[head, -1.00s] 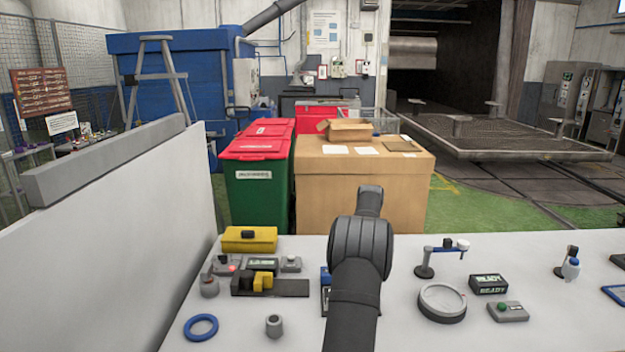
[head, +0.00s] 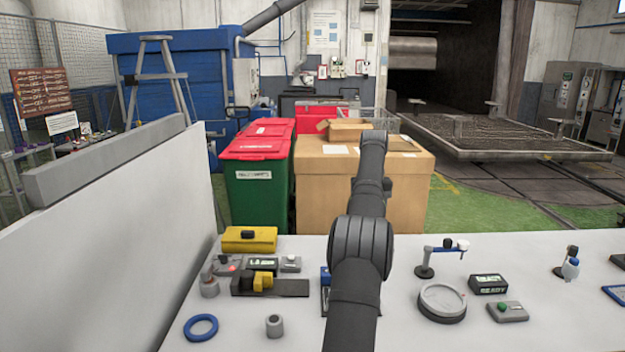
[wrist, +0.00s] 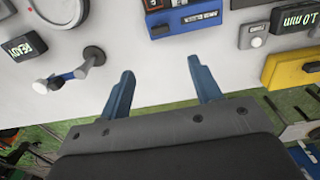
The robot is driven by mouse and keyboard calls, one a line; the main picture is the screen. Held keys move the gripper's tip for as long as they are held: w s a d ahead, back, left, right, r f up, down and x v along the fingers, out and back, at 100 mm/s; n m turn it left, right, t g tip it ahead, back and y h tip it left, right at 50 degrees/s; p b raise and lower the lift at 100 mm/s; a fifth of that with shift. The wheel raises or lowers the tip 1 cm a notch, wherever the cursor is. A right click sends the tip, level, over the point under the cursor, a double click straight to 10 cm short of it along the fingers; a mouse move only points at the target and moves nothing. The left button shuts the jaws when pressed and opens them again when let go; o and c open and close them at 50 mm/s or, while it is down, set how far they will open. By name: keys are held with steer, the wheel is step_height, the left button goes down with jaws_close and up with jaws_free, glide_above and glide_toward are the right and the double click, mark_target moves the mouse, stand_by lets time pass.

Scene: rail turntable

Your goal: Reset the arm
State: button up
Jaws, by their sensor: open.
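My gripper (wrist: 165,90) shows in the wrist view with its two blue fingers apart and nothing between them. It hangs over the white bench (wrist: 145,40), near the bench edge, with green floor beyond. In the head view my dark arm rises from the bottom centre and stretches up in front of the cardboard box; the gripper itself cannot be made out there. The white bench (head: 400,330) carries several devices on both sides of the arm.
Left of my arm are a blue ring (head: 201,327), a grey cylinder (head: 274,326) and a yellow case (head: 249,239). Right of it are a round dish (head: 442,302), a small stand (head: 425,265), a READY display (head: 488,284) and a green-button box (head: 507,311). A grey-topped panel (head: 110,160) borders the left.

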step_height(320, 180, down, 16)
steer(key=m, duration=0.5)
steer(key=shift+r+m, duration=0.1)
steer(key=shift+m, duration=0.2)
steer(key=shift+r+m, duration=0.3)
steer(key=shift+r, duration=0.05)
step_height(320, 180, up, 6)
stand_by(0.5)
